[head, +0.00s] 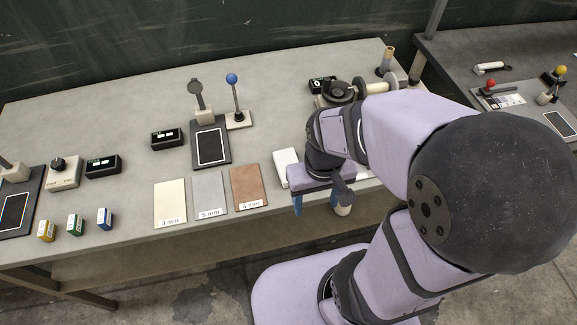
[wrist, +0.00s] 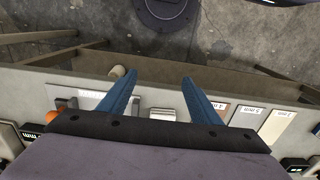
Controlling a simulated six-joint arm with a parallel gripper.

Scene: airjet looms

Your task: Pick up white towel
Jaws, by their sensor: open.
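A flat white piece (head: 285,164), which looks like the white towel, lies on the table near the front edge, just right of the brown card. My gripper hides its right part in the head view. In the wrist view a white piece (wrist: 162,114) shows between my finger bases, partly hidden by the gripper body. My gripper (head: 315,202) is open and empty, with its blue fingers pointing down near the table's front edge. In the wrist view the fingertips (wrist: 159,78) are wide apart, over the edge. The height gap cannot be told.
Cream (head: 170,200), grey (head: 209,192) and brown (head: 248,186) cards lie left of the white piece. A black-framed panel (head: 210,146) and a blue-knobbed lever (head: 235,98) stand behind. A pale cylinder (wrist: 118,72) is beside the left finger in the wrist view.

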